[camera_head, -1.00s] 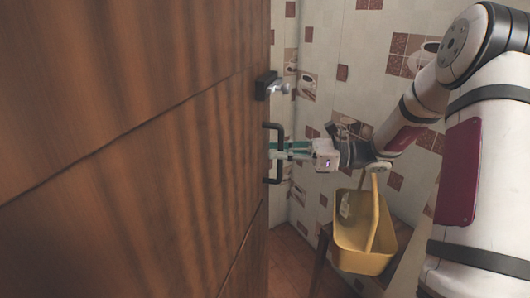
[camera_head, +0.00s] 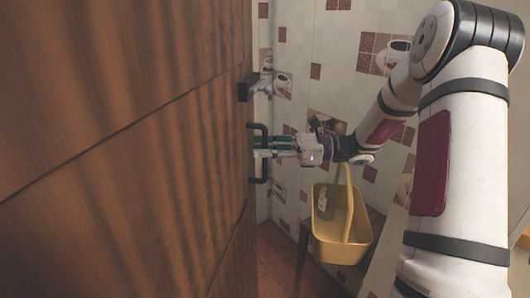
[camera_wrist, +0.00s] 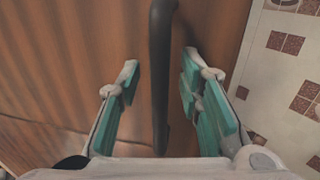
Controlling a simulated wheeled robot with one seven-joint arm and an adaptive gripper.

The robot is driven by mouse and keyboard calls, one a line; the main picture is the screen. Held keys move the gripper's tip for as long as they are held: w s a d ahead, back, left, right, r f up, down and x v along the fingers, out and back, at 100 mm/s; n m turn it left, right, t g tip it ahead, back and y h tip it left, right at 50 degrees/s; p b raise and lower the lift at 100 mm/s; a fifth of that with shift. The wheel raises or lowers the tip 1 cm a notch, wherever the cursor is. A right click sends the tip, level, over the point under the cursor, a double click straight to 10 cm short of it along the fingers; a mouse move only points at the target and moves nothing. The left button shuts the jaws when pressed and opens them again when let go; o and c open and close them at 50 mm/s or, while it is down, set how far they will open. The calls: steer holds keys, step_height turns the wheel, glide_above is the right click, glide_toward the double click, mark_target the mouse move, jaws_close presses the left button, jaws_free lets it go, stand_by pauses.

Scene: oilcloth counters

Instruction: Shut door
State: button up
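The brown wooden door (camera_head: 120,150) fills the left of the head view. A dark vertical pull handle (camera_head: 251,152) sits near its right edge, below a dark lock with a light-coloured knob (camera_head: 260,87). My gripper (camera_head: 258,147) is at the handle, reaching in from the right. In the wrist view my gripper (camera_wrist: 160,78) is open, with one teal-padded finger on each side of the handle (camera_wrist: 160,60). A gap shows between the handle and each finger. The door surface (camera_wrist: 70,50) lies behind the fingers.
A yellow basket (camera_head: 340,225) with a raised handle stands on a small wooden stand (camera_head: 302,250) below my forearm. A tiled wall (camera_head: 325,60) with cup pictures rises behind. Some reddish floor (camera_head: 275,265) shows between door and stand.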

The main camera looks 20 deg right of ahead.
glide_toward(245, 114)
steer(key=x, duration=0.5)
steer(key=shift+w+a, duration=0.15)
